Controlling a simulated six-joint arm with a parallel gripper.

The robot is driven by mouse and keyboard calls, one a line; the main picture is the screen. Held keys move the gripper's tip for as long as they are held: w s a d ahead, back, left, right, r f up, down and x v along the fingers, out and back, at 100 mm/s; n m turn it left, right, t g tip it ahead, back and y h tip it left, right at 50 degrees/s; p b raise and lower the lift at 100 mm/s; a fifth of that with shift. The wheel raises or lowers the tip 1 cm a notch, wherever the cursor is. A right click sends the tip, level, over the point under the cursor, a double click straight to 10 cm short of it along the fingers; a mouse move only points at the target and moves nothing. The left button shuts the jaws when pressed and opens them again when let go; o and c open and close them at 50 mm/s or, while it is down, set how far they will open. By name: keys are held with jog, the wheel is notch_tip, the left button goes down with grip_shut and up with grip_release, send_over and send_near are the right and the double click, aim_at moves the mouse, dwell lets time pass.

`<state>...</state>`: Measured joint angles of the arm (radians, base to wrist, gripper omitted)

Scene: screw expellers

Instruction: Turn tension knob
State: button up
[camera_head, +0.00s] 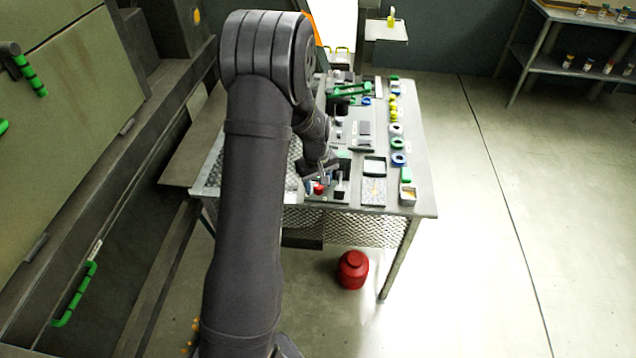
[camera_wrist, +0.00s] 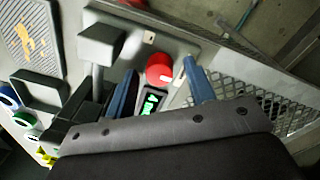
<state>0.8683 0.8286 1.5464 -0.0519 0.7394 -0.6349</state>
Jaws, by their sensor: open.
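A round red knob (camera_wrist: 160,69) with a white pointer mark sits on a grey panel in the upper middle of the wrist view. It also shows as a small red spot at the near end of the table in the head view (camera_head: 319,189). No label shows which knob is the tension knob. My gripper (camera_wrist: 160,72) is open, its two blue fingers apart, one on each side of the knob in the picture. I cannot tell whether they touch it. In the head view my gripper (camera_head: 324,173) is low over the panel, partly hidden by my arm.
A small green-lit display (camera_wrist: 150,103) is just below the knob in the wrist view. A metal mesh (camera_wrist: 250,90) lies to the right. The worktable (camera_head: 420,190) holds several small parts.

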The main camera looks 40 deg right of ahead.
jog(key=c, duration=1)
jog(key=shift+m, duration=2.9)
jog(key=o, duration=1)
